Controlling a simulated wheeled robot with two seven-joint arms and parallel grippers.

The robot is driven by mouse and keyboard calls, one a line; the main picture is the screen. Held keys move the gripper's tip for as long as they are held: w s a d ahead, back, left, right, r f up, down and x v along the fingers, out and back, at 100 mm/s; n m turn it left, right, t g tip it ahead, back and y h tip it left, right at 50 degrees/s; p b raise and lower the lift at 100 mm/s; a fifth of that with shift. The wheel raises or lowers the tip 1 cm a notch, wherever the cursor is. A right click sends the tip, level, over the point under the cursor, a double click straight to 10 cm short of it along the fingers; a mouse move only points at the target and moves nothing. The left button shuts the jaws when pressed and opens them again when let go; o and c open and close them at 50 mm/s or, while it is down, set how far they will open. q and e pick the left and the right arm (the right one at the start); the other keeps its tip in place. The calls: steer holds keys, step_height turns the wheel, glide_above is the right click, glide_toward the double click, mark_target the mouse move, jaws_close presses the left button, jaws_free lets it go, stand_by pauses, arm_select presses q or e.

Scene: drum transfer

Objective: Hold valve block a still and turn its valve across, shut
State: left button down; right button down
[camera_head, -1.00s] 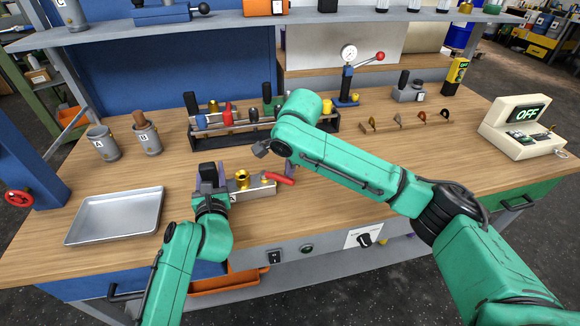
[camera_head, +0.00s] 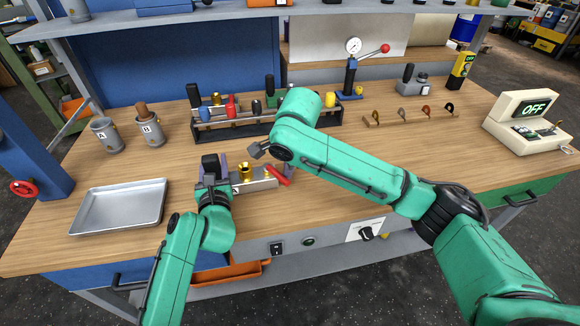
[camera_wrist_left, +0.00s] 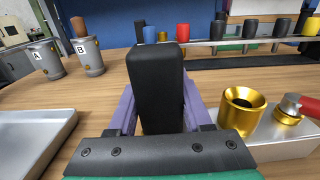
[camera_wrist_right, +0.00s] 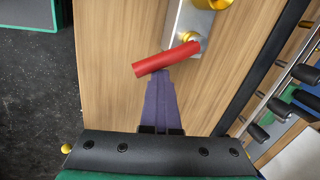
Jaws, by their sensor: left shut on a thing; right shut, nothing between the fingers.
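Valve block a (camera_head: 262,184) is a grey metal block on the bench, with a brass cup (camera_head: 244,171) on top and a red lever (camera_head: 279,176) at its right end. The lever sticks out at an angle over the block's front side. My left gripper (camera_head: 212,172) is shut on the block's black upright grip (camera_wrist_left: 158,85), which fills the left wrist view. My right gripper (camera_wrist_right: 160,78) is shut and empty. Its purple fingertips are right at the side of the red lever (camera_wrist_right: 166,59) and appear to touch it.
A rack (camera_head: 262,133) with several coloured pieces stands behind the block. A silver tray (camera_head: 118,207) and two grey cups (camera_head: 106,136) are at the left. A gauge press (camera_head: 351,75) and an OFF display box (camera_head: 522,125) stand at the right. Bare bench lies right of the block.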

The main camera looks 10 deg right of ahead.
steer(key=shift+a, duration=0.15)
steer(key=shift+s+a, duration=0.65)
steer(key=shift+a, duration=0.2)
steer(key=shift+a, duration=0.35)
steer(key=shift+d, duration=1)
step_height(320, 180, up, 8)
steer(key=shift+r, duration=0.1)
